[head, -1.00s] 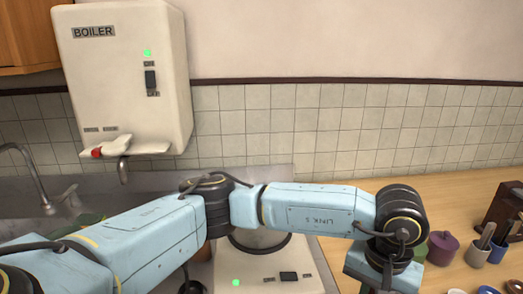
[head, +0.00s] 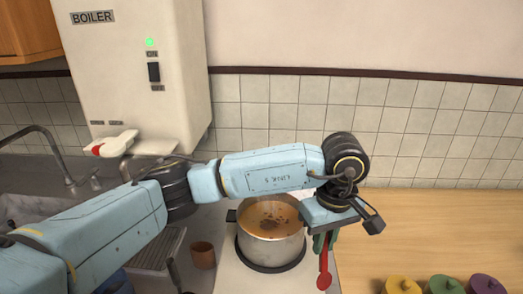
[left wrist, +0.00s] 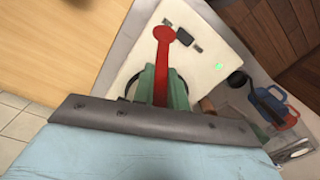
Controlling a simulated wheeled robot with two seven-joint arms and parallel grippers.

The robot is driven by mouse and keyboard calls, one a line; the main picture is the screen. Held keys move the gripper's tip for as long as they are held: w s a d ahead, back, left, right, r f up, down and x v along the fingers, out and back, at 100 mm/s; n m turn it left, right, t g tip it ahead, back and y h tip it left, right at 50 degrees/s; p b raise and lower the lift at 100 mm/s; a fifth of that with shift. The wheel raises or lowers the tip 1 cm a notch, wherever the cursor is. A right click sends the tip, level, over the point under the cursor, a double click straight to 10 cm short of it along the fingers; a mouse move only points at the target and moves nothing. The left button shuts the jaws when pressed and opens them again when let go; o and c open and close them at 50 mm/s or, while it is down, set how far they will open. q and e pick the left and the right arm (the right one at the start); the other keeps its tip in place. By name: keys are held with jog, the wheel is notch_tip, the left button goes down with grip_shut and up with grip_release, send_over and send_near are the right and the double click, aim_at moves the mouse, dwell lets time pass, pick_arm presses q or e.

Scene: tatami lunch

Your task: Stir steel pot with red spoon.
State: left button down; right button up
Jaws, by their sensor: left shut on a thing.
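The steel pot (head: 272,251) stands on the white stove (head: 228,272) in the head view, open, with orange-brown soup and dark bits in it. My left gripper (head: 325,241) is just right of the pot, its green fingers shut on the red spoon (head: 324,274). The spoon's red rounded end hangs below the fingers, outside the pot. In the left wrist view the spoon (left wrist: 163,55) sticks out between the green fingers over the white stove top. The wrist hides part of the pot's right rim. My right gripper is not in view.
A boiler (head: 135,65) hangs on the tiled wall at the left. A tap (head: 52,150) and sink are below it. A brown cup (head: 203,255) stands left of the stove. Yellow (head: 402,285), green (head: 445,285) and purple (head: 487,285) round things line the front right. The wooden counter (head: 430,230) behind them is clear.

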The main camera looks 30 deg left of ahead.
pick_arm(q)
jog(key=w+a+r+n+t+h+p, duration=0.15)
jog(key=a+r+n+p, duration=0.35)
jog(key=n, duration=0.5)
jog(key=w+a+r+n+p, duration=0.2)
jog(key=a+n, duration=0.4)
jog(key=n, duration=0.4)
jog(key=w+a+r+n+h+p, duration=0.15)
jog(key=a+r+n+p, duration=0.35)
jog(key=n, duration=0.5)
pick_arm(e)
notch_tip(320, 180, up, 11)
jog(key=b, duration=0.2)
pick_arm(q)
jog(key=shift+s+a+f+b, duration=0.55)
jog(key=shift+s+f+b, duration=0.45)
jog(key=shift+s+f, duration=1.75)
jog(key=w+f+b, duration=0.6)
jog(key=f+b, duration=0.3)
jog(key=f, duration=0.3)
jog(key=shift+d+n+y, duration=0.2)
jog(key=shift+n+y, duration=0.1)
jog(key=shift+y, duration=0.1)
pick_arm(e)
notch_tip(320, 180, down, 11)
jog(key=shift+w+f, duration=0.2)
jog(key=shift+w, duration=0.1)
pick_arm(q)
jog(key=shift+f, duration=0.1)
jog(key=shift+s+a, duration=0.1)
